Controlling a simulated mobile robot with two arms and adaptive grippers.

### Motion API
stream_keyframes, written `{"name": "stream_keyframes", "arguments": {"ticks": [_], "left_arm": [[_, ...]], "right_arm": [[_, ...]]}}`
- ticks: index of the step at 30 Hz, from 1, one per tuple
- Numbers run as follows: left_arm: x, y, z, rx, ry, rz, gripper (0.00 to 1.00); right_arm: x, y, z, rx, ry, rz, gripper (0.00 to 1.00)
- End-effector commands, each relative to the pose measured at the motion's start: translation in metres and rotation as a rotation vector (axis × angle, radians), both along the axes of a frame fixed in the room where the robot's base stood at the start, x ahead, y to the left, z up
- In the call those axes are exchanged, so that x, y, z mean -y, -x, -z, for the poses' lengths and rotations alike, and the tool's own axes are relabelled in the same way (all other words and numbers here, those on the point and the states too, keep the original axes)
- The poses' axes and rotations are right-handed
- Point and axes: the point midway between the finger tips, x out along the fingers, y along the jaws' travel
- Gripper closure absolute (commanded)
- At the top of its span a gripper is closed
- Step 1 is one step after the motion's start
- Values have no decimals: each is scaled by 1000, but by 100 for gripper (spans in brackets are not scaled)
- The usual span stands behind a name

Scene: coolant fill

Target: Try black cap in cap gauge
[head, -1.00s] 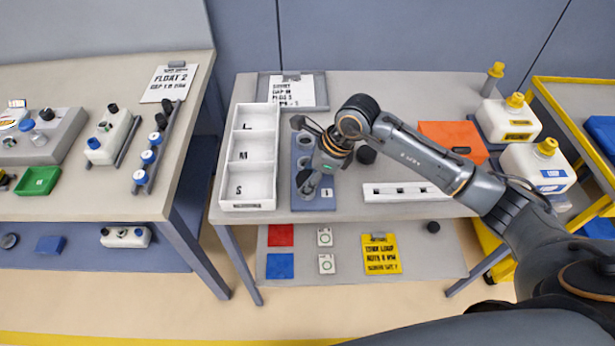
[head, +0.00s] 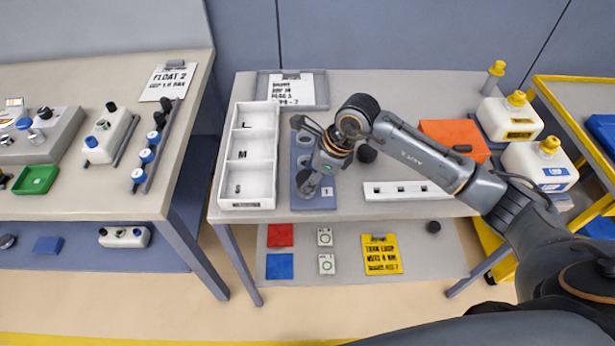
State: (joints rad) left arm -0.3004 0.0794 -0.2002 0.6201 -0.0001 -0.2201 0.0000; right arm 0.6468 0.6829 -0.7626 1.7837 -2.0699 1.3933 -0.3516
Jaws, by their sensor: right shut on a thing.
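The cap gauge is a blue-grey plate (head: 317,203) with a column of round sockets, standing right of the white sorting tray. Another black round piece (head: 367,153) is to the right, beside my wrist. My left gripper is not in view.
The white tray (head: 233,203) has compartments marked L, M and S. Right of the gauge are a white strip with holes (head: 405,190), an orange box (head: 452,138) and white jugs with yellow caps (head: 508,118). A clipboard (head: 318,90) lies behind. The left table holds other parts.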

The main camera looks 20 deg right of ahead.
Motion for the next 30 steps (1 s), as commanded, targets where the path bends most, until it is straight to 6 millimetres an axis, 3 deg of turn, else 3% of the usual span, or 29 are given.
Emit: {"name": "stream_keyframes", "arguments": {"ticks": [9,10,13,23,30], "left_arm": [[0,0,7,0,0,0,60],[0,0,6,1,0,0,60],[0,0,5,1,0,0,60],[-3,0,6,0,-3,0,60],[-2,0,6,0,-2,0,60]], "right_arm": [[0,0,7,0,0,0,73],[0,0,6,0,0,0,46],[0,0,6,0,0,0,25],[1,0,5,0,0,0,25],[12,5,-23,4,2,1,25]]}}
